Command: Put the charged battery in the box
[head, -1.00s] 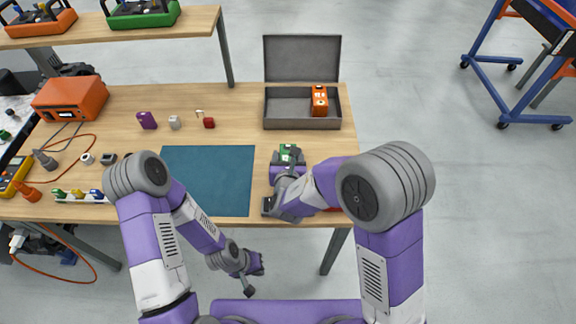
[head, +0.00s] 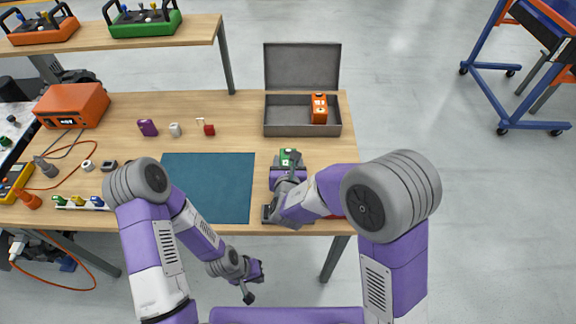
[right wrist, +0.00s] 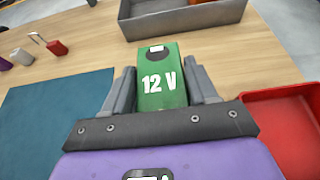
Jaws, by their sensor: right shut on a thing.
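A green battery (right wrist: 162,75) marked 12 V is between the fingers of my right gripper (right wrist: 162,90), which is shut on it. In the head view the green battery (head: 288,156) shows just beyond my right gripper (head: 287,165), over the table right of the blue mat. The open grey box (head: 273,128) stands at the back of the table with its lid up. An orange battery (head: 319,109) is inside the box at its right. The box's near part also shows in the right wrist view (right wrist: 185,20). My left gripper (head: 249,284) hangs low in front of the table; its fingers are too small to judge.
A blue mat (head: 207,188) lies left of my right gripper. A red tray (right wrist: 285,125) is right of it, mostly hidden by my arm in the head view. A red padlock (head: 209,130) and small purple and white items lie left of the box. Table between battery and box looks clear.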

